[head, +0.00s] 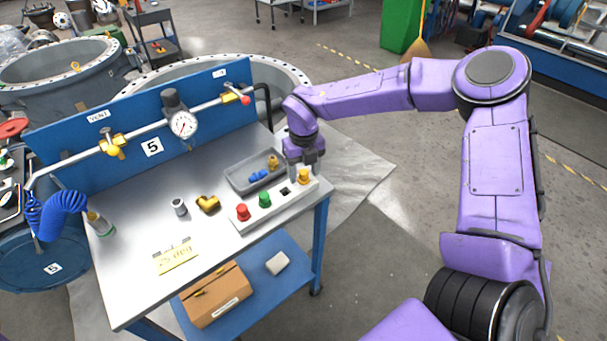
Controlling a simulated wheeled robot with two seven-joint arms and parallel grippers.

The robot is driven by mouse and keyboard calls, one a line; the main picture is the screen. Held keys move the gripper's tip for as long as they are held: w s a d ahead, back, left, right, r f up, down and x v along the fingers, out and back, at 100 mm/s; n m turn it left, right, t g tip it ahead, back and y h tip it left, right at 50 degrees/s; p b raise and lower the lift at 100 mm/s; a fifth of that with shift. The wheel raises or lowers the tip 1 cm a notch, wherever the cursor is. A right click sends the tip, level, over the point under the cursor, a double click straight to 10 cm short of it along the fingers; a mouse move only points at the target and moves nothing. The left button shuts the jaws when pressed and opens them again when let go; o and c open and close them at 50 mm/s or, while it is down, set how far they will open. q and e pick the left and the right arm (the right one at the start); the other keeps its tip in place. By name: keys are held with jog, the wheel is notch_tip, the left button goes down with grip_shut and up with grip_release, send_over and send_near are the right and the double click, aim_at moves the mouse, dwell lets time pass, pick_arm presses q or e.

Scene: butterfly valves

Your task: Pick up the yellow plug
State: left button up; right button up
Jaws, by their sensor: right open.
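The yellow plug (304,177) stands at the right end of a pale block (268,215) near the right edge of the bench. In the same row are a red plug (243,212), a green plug (265,199) and a dark square spot (285,191). My right gripper (305,165) points down at the yellow plug, its open fingers just above or beside the plug's top. I cannot tell whether they touch it. The far side of the plug is partly hidden by the gripper. My left gripper is out of view.
A grey tray (236,181) with blue and brass fittings lies close to my right gripper. A blue panel (80,137) with a pipe and gauge (183,124) rises behind. A brass elbow (207,204), a small metal cylinder (179,206) and a yellow note (177,260) lie on the bench.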

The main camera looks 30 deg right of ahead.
grip_shut()
jog(key=shift+r, duration=0.1)
